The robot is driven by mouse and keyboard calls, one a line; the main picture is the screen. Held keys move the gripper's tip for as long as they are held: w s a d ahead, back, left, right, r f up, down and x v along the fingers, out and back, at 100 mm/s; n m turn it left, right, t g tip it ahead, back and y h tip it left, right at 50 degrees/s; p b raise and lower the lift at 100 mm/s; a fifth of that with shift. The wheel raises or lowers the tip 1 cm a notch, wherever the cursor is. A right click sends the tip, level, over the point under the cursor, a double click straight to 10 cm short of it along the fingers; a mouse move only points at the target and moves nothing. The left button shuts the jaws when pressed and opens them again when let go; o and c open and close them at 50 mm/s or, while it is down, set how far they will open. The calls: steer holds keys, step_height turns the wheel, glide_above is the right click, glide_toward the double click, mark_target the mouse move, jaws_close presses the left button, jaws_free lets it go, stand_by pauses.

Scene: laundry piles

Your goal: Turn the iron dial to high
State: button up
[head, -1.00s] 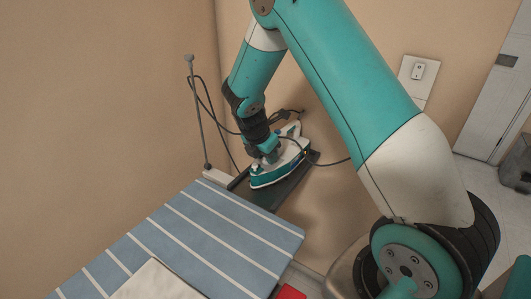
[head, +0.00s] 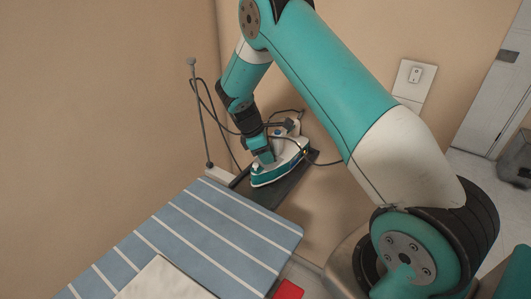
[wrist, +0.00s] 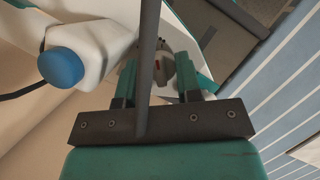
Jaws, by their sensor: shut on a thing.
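The white and teal iron (head: 287,169) rests on a dark stand at the end of the ironing board. My gripper (head: 266,158) points down onto the top of the iron. In the wrist view, the grey iron dial (wrist: 166,70) with a small red mark lies between the fingertips of my gripper (wrist: 165,66), which is shut on it. A blue round knob (wrist: 62,67) on a white part of the iron shows to the left. The dial's setting marks cannot be read.
The striped blue ironing board (head: 215,225) lies in front, with a pale cloth (head: 165,282) on it. The dark stand (head: 262,195) is under the iron. A thin pole (head: 199,115) with a looped black cord stands behind, near the wall. A wall switch (head: 414,76) is at right.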

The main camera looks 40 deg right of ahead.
mark_target(256, 161)
steer(key=shift+m, duration=0.5)
steer(key=o, duration=0.9)
steer(key=shift+r, duration=0.1)
steer(key=shift+w+r+p, duration=0.2)
steer(key=shift+r+p, duration=0.3)
steer(key=shift+p, duration=0.05)
steer(key=p+v, duration=0.2)
steer(key=v, duration=0.1)
steer(key=p+v, duration=0.3)
steer(key=v, duration=0.1)
steer(key=shift+a+f, duration=0.1)
steer(key=shift+a, duration=0.1)
